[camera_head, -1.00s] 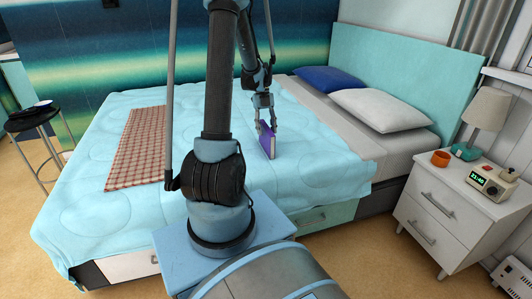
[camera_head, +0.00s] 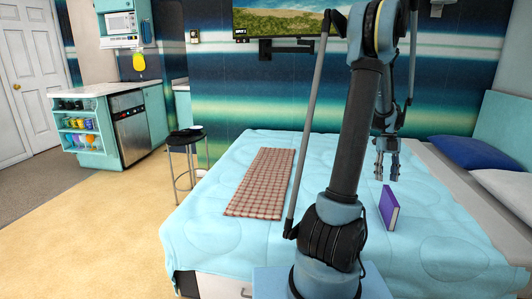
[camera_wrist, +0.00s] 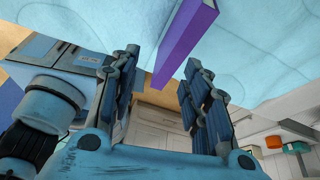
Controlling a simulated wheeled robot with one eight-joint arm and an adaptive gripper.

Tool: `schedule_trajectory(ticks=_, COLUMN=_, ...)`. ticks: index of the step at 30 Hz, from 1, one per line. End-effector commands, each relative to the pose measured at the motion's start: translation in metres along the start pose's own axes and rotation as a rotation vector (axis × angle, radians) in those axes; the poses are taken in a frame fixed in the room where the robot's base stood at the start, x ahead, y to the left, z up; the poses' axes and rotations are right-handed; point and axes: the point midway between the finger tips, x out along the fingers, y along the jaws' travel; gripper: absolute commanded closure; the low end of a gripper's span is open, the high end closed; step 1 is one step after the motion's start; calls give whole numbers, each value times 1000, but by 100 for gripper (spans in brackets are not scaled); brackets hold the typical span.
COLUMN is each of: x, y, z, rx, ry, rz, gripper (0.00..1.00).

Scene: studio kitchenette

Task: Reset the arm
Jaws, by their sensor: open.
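My arm rises in front of the bed in the head view, with my gripper (camera_head: 387,177) hanging above the bed, its fingers apart and empty. A purple book (camera_head: 388,208) stands upright on the light blue quilt, below the gripper and apart from it. In the wrist view the gripper (camera_wrist: 163,58) shows its two fingers spread wide with nothing between them. The purple book (camera_wrist: 187,42) shows beyond the fingertips there.
The bed (camera_head: 215,240) fills the middle, with a red checked cloth (camera_head: 262,183) on it and blue and white pillows at right. A dark stool (camera_head: 184,139) stands by its far left corner. Open floor (camera_head: 95,225) lies at left, before a kitchenette counter (camera_head: 80,90).

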Motion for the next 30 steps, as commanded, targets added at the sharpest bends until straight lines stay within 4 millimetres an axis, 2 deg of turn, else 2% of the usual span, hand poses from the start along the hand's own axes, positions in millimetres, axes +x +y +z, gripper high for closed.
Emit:
schedule_trajectory(ticks=1, x=-5, y=14, z=-5, rx=-72, ry=-10, rz=-11, gripper=57)
schedule_trajectory(ticks=7, x=-22, y=67, z=-22, rx=-417, ry=-55, rz=-62, gripper=57)
schedule_trajectory(ticks=15, x=-32, y=134, z=-52, rx=-878, ry=-97, rz=-146, gripper=57)
schedule_trajectory(ticks=23, x=-26, y=191, z=-84, rx=-1321, ry=-119, rz=-243, gripper=57)
schedule_trajectory(ticks=30, x=-10, y=236, z=-115, rx=-1726, ry=-120, rz=-347, gripper=57)
